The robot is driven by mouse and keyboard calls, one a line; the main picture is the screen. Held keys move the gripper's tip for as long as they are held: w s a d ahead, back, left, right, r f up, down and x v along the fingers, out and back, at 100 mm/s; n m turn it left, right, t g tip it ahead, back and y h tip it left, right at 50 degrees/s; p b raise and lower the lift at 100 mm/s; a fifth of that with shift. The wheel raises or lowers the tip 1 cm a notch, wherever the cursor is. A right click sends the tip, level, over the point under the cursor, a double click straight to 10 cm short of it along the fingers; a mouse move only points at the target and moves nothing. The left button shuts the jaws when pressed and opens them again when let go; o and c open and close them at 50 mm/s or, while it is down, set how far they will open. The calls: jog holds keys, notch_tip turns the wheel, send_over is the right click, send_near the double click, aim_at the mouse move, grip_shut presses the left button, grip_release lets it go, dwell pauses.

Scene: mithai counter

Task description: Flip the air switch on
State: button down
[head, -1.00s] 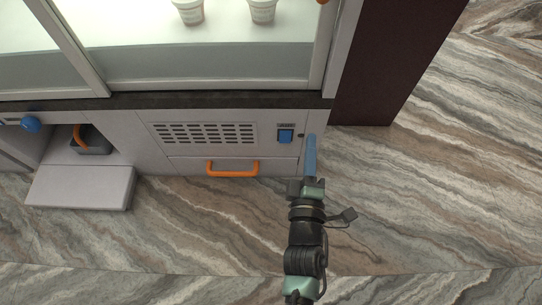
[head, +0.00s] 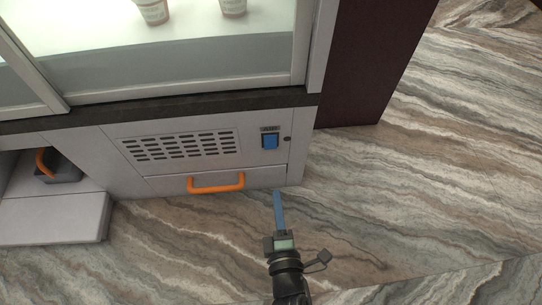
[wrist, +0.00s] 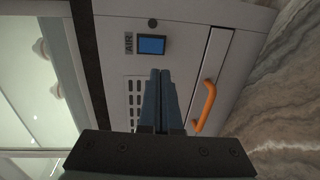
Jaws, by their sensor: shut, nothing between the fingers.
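The air switch (head: 270,141) is a blue rocker on the grey front panel of the counter, under a small label, right of the vent slots. In the wrist view the air switch (wrist: 152,45) lies just beyond the fingertips, beside a label reading AIR. My gripper (head: 277,194) has blue fingers and is below the switch in the head view, apart from it. In the wrist view my gripper (wrist: 160,72) is shut and empty, its fingers side by side. Which way the rocker is tilted cannot be told.
An orange drawer handle (head: 216,183) sticks out below the vent slots (head: 180,145). A dark red panel (head: 350,70) stands at the right. An open flap (head: 52,220) juts out at the lower left. The marble floor to the right is clear.

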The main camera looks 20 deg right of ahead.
aim_at(270, 148)
jog(key=b+x, duration=0.4)
jog(key=x, duration=0.9)
jog(key=shift+a+f+b, duration=0.1)
jog(key=shift+b, duration=0.25)
jog(key=shift+w, duration=0.25)
